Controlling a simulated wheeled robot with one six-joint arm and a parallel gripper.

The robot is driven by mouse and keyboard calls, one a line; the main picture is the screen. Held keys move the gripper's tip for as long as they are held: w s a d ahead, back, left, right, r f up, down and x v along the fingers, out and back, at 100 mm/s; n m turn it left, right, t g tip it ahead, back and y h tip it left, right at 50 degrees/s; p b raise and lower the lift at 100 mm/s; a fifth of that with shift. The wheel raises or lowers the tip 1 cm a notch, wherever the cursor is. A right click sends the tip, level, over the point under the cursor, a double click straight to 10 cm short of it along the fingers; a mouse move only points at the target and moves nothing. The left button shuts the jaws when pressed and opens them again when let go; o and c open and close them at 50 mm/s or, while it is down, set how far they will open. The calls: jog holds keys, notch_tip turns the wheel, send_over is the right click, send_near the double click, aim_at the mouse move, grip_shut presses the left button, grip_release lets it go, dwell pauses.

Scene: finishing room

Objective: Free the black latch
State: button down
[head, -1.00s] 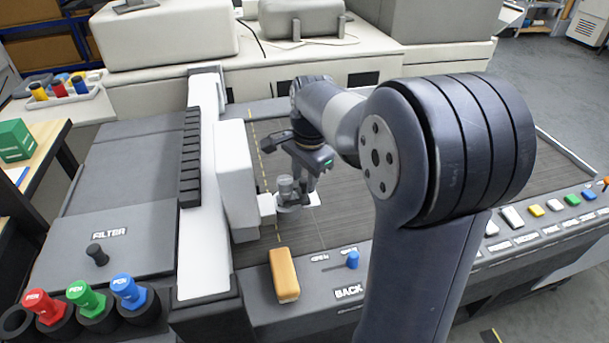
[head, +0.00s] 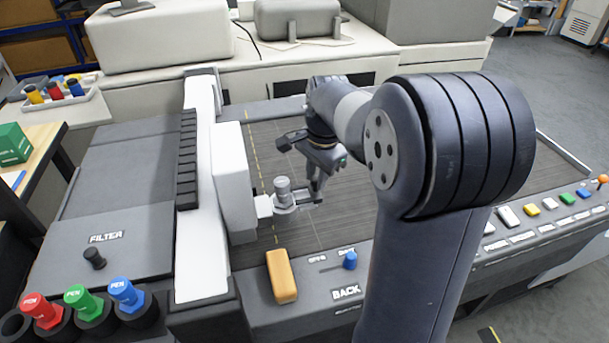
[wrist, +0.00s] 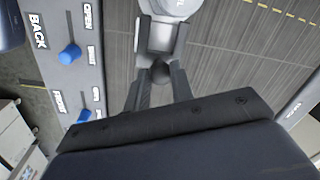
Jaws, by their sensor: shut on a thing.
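My gripper (head: 317,192) is beside the grey pen holder (head: 283,196) on the white carriage of the plotter, at the holder's right. In the wrist view, my gripper (wrist: 160,82) is shut on a small round black knob (wrist: 160,71), which I take to be the black latch. The knob sits right against the light grey holder (wrist: 160,36). The fingers partly cover the knob, so whether it is still locked cannot be told. In the head view the knob is too small to make out.
A yellow-orange block (head: 282,277) and a blue knob (head: 350,260) are on the front panel. A dark knob (head: 94,257) stands on the filter cover. Red, green and blue pens (head: 127,293) stand front left. The dark bed (head: 365,210) is open to the right of the carriage.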

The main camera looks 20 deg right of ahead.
jog(key=shift+d, duration=0.15)
jog(key=c, duration=1.4)
grip_release()
jog(key=shift+d, duration=0.2)
jog(key=shift+o, duration=1)
jog(key=shift+a, duration=0.1)
notch_tip(320, 180, up, 11)
jog(key=s, duration=0.1)
jog(key=shift+d, duration=0.3)
jog(key=shift+f, duration=0.25)
jog(key=f, duration=0.7)
jog(key=w+f, duration=0.1)
jog(key=f, duration=0.3)
jog(key=shift+a, duration=0.35)
jog(key=shift+a+r, duration=0.2)
jog(key=shift+a, duration=1.35)
